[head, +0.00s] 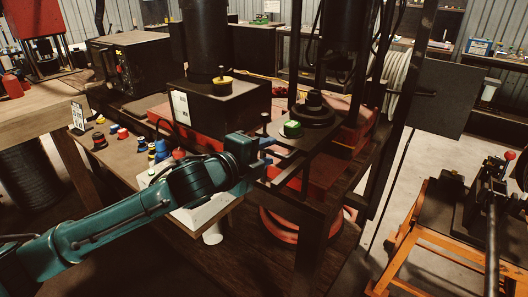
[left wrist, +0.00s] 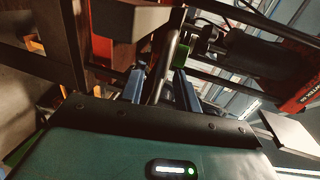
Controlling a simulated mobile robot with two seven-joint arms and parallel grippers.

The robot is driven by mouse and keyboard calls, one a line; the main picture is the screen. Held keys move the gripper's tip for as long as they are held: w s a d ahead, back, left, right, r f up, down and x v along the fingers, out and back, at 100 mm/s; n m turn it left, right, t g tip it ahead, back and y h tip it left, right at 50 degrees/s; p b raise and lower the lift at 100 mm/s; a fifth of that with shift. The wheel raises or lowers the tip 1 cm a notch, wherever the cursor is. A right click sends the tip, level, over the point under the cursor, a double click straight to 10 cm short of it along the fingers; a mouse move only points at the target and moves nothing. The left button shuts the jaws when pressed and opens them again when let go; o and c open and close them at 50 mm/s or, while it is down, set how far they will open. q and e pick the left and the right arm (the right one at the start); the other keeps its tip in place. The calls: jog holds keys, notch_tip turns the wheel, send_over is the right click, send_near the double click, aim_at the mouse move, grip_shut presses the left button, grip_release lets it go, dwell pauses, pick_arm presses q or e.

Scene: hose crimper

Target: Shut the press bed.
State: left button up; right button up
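The press bed (head: 318,137) looks like a dark flat plate on the red press frame, carrying a stack of black round parts (head: 314,104) and a black piece with a green top (head: 292,129). A thin upright post with a knob (head: 265,118) stands at its left side. My left gripper (head: 270,151) is at the plate's left edge, by this post. In the left wrist view its two blue fingers (left wrist: 160,80) are apart, with a grey rod (left wrist: 172,38) between them. Contact with the rod cannot be told. My right gripper is not in view.
A dark press column (head: 340,45) rises behind the plate. A wooden table (head: 130,160) with several coloured knobs is at left. An orange-framed cart (head: 430,245) with a lever tool stands at right. Bare floor (head: 400,190) lies between cart and press.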

pick_arm(q)
grip_shut()
dwell(0.6)
